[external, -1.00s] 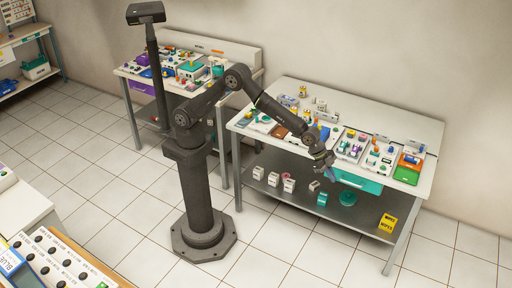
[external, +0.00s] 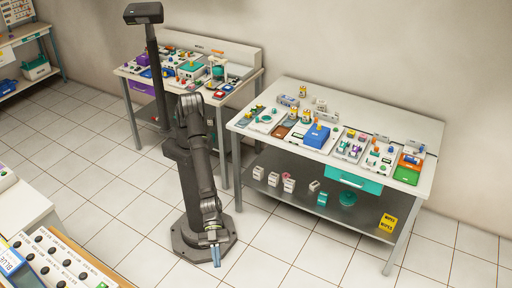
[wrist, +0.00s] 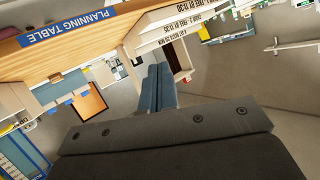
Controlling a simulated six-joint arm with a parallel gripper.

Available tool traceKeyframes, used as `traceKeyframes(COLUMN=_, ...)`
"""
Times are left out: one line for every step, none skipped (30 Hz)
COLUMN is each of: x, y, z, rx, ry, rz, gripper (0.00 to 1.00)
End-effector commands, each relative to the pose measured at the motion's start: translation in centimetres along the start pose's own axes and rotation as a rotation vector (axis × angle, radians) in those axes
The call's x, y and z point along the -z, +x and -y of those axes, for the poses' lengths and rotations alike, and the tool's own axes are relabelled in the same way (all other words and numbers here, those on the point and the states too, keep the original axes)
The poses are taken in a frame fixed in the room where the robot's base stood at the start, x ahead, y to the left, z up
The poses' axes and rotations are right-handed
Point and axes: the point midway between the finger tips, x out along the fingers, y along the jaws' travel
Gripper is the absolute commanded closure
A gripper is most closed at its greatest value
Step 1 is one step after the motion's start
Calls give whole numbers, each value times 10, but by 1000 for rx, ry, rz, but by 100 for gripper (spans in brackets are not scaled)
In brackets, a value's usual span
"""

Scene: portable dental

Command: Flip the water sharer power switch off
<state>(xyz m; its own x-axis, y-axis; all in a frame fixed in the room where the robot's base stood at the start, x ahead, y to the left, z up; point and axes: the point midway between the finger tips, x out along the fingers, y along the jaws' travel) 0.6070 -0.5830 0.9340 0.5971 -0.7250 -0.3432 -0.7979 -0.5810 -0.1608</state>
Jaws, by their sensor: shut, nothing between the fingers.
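My gripper (external: 216,256) hangs low in front of my base in the external view, clear of every table. It is shut and empty; its blue fingers also show together in the wrist view (wrist: 158,88). I cannot pick out the water sharer or its power switch. The right table (external: 400,128) carries several panels and devices, among them a blue box (external: 317,135). The back table (external: 235,52) carries more small devices. The labels on these are too small to read.
A counter with a panel of black knobs (external: 62,262) stands at the front left. A shelf under the right table holds small boxes and yellow packs (external: 387,224). The wrist view shows a wooden table marked "PLANNING TABLE" (wrist: 68,27). The tiled floor around my gripper is open.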

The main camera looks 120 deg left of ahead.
Motion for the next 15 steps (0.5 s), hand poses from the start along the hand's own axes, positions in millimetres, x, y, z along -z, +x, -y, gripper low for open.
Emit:
traceKeyframes(x=6, y=3, z=-42, rx=-60, ry=9, rz=-32, gripper=100)
traceKeyframes(x=10, y=3, z=-65, rx=-95, ry=13, rz=-52, gripper=100)
traceKeyframes(x=14, y=2, z=-95, rx=-142, ry=16, rz=-79, gripper=100)
traceKeyframes(x=17, y=1, z=-118, rx=-179, ry=17, rz=-98, gripper=100)
traceKeyframes(x=20, y=-1, z=-141, rx=-216, ry=18, rz=-117, gripper=100)
traceKeyframes(x=24, y=-5, z=-171, rx=-266, ry=20, rz=-141, gripper=100)
traceKeyframes(x=26, y=-8, z=-192, rx=-303, ry=18, rz=-158, gripper=100)
traceKeyframes(x=28, y=-13, z=-214, rx=-340, ry=19, rz=-174, gripper=100)
traceKeyframes(x=29, y=-19, z=-240, rx=-387, ry=16, rz=-192, gripper=100)
traceKeyframes(x=30, y=-24, z=-259, rx=-422, ry=16, rz=-205, gripper=100)
traceKeyframes(x=31, y=-28, z=-276, rx=-453, ry=13, rz=-215, gripper=100)
traceKeyframes(x=32, y=-35, z=-296, rx=-493, ry=12, rz=-229, gripper=100)
traceKeyframes(x=32, y=-40, z=-310, rx=-520, ry=8, rz=-238, gripper=100)
traceKeyframes(x=32, y=-44, z=-323, rx=-544, ry=7, rz=-245, gripper=100)
traceKeyframes(x=33, y=-50, z=-337, rx=-574, ry=5, rz=-255, gripper=100)
